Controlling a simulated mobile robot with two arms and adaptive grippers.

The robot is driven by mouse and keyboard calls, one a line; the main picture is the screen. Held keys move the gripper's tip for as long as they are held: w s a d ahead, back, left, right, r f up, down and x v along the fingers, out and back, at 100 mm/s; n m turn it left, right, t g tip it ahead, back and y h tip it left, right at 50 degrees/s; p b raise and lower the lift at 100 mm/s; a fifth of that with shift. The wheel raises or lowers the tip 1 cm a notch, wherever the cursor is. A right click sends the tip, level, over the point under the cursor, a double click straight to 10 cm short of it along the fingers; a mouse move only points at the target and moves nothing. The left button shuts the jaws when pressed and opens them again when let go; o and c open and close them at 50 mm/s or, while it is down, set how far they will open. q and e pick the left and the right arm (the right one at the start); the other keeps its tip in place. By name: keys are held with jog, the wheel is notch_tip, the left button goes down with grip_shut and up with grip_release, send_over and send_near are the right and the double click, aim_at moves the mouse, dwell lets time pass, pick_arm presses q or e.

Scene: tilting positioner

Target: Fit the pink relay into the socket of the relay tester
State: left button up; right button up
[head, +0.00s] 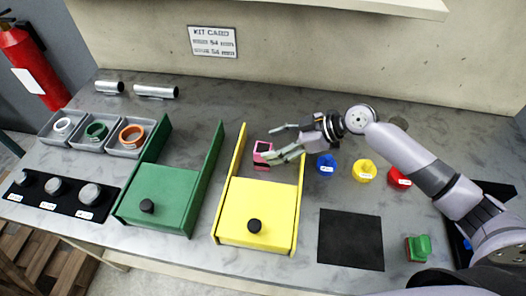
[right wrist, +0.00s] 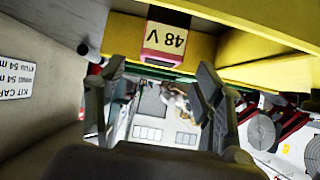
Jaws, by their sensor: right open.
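The pink relay (head: 262,153) stands on the grey bench behind the yellow box, between its side walls. In the right wrist view a block with an upside-down "48 V" label (right wrist: 164,40) appears to be this relay, at the top of the picture beyond the fingertips. My right gripper (head: 275,144) is open beside the relay, reaching in from the right. Its two spread fingers also show in the right wrist view (right wrist: 160,72), with nothing between them. I cannot make out the relay tester or its socket. My left gripper is out of view.
The yellow box (head: 258,212) has raised side walls close to my right gripper. A green box (head: 160,196) stands left. Blue (head: 326,165), yellow (head: 364,171) and red (head: 398,177) pieces lie right. A black mat (head: 350,239) is bare at the front.

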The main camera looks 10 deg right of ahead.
aim_at(261, 148)
jog(key=x, duration=0.3)
jog(key=shift+s+r+p, duration=0.1)
jog(key=shift+p, duration=0.2)
jog(key=shift+a, duration=0.25)
jog(key=p+x, duration=0.1)
jog(key=x, duration=0.2)
jog(key=p+x, duration=0.1)
jog(key=shift+w+d+f+p, duration=0.1)
jog(key=shift+w+f+p, duration=0.2)
jog(key=shift+f, duration=0.3)
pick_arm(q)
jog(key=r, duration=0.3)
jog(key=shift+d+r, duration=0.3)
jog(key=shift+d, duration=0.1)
pick_arm(e)
jog(key=shift+c, duration=0.4)
grip_shut()
jog(key=shift+r, duration=0.1)
